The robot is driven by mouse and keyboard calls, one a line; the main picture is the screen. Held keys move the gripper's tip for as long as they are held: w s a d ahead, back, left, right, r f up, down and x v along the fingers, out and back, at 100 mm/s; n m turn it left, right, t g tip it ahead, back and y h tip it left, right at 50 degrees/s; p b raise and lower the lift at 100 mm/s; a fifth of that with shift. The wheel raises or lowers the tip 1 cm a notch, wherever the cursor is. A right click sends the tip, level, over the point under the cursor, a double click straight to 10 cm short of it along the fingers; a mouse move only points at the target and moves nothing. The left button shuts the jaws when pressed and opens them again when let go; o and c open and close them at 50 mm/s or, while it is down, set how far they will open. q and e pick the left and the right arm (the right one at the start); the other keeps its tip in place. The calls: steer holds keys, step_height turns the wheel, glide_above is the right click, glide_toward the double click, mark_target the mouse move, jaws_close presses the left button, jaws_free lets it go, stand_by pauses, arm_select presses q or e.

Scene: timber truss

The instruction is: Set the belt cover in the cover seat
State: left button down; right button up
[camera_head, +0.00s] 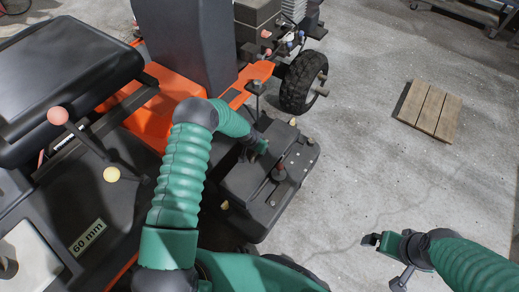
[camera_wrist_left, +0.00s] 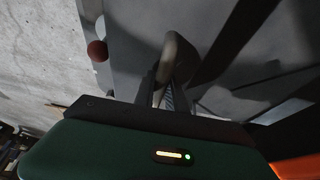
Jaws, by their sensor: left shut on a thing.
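My left gripper (camera_head: 254,150) reaches down over the black mower deck (camera_head: 298,160) beside the tractor. In the left wrist view its fingers (camera_wrist_left: 160,95) are shut on a pale rounded handle (camera_wrist_left: 172,48), which appears to belong to the belt cover. The belt cover looks like the dark flat-topped box (camera_head: 246,180) below the gripper, on or just over the deck. I cannot tell whether it touches the deck. The cover seat is not clearly seen and may lie hidden beneath it. My right gripper (camera_head: 371,240) hangs over bare floor, and its fingers are too small to judge.
The tractor seat (camera_head: 65,80) and a "60 mm" label (camera_head: 87,238) are at left. A wooden pallet (camera_head: 429,110) lies on otherwise open floor at right.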

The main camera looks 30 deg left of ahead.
arm_select(q)
steer(key=shift+f+b, duration=0.8)
steer(key=shift+f, duration=0.4)
steer(key=c, duration=1.3)
jaws_free()
